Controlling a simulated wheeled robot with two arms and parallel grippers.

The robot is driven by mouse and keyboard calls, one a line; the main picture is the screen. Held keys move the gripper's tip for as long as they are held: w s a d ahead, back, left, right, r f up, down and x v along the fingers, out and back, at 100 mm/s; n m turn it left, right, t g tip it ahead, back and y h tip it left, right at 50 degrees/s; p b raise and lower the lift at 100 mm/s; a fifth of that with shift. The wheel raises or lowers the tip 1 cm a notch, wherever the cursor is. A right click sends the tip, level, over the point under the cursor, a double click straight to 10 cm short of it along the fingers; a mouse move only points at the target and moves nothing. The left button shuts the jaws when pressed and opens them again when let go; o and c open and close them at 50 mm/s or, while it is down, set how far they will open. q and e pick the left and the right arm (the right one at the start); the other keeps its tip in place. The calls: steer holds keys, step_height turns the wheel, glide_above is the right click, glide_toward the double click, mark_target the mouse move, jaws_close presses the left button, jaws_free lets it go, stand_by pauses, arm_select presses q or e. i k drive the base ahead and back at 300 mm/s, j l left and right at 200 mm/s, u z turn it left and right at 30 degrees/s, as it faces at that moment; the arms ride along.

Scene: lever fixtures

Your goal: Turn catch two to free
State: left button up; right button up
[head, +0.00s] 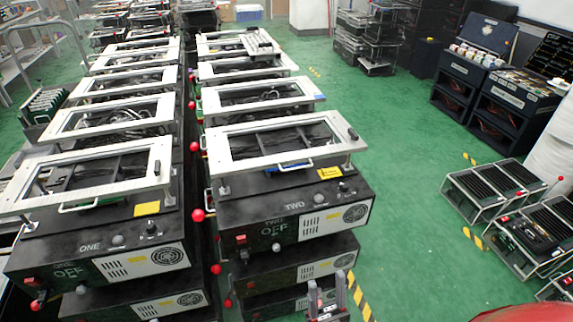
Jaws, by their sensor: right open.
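The fixture marked TWO (297,212) is a black box with a white frame (240,117) raised above it on posts. Its front face shows OFF lettering, a red switch and a fan grille. A lever with a red ball end (198,215) sticks out at its left side; I cannot tell its exact position. A black knob (352,133) stands at the frame's right corner. Nothing visible is labelled as a catch. My right gripper (326,286) is open and empty at the bottom edge, in front of the lower boxes and apart from fixture two's lever. My left gripper is out of view.
The fixture marked ONE (97,257) stands to the left, across a narrow gap with several red ball ends. Similar fixtures run back in two rows. Black racks (492,190) stand at the right. Green floor (410,200) between is clear, with yellow-black tape (358,295).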

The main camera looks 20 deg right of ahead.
mark_target(355, 136)
steer(key=i+l+z, duration=0.1)
steer(key=z, duration=0.25)
steer(key=i+z, duration=0.65)
steer(key=k, duration=0.1)
